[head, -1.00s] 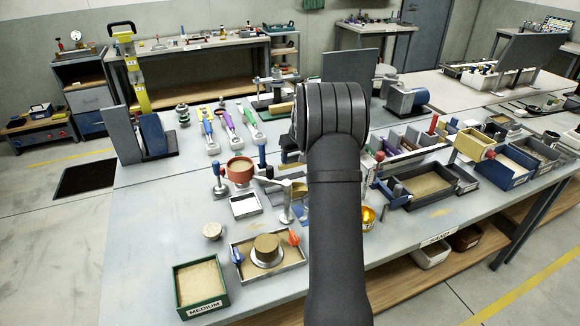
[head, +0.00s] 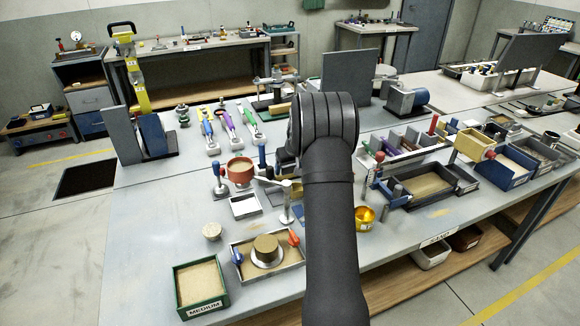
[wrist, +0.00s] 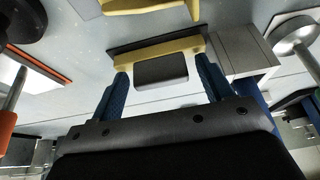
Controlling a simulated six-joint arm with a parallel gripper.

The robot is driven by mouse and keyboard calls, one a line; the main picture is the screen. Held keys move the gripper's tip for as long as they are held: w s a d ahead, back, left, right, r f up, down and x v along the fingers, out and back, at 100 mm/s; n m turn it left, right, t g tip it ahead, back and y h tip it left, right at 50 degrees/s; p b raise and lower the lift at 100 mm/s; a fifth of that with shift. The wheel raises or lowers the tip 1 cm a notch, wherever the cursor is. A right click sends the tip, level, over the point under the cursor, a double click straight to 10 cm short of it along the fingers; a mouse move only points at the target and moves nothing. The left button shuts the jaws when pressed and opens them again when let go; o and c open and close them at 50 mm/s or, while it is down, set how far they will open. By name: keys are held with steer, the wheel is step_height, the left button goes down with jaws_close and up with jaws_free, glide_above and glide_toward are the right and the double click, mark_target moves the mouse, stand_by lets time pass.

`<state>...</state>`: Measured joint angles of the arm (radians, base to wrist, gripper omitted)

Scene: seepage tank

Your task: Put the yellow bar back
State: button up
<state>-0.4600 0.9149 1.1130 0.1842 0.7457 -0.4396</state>
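In the wrist view my gripper (wrist: 160,68) has its two blue fingers spread wide apart. A yellow bar (wrist: 160,47) lies across the view at the fingertips. Its ends reach about as far as both fingers, and I cannot tell whether they touch. A dark strip (wrist: 150,41) runs along its far side. A dark block (wrist: 160,69) with a pale edge shows between the fingers. In the head view my arm hides my gripper and the bar.
In the wrist view another yellow piece (wrist: 150,5) is at the top edge, a grey block (wrist: 238,50) right of the fingers, and an orange-handled tool (wrist: 8,132) at left. In the head view a red-brown pan (head: 240,170) and a gold bowl (head: 365,218) flank my arm.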

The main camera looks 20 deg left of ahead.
mark_target(290, 167)
steer(key=v, duration=1.2)
steer(key=shift+r, duration=0.2)
steer(key=shift+f, duration=0.1)
steer(key=x, duration=1.2)
steer(key=shift+f, duration=0.15)
step_height(290, 167, up, 3)
steer(key=shift+f, duration=0.1)
steer(key=shift+r, duration=0.8)
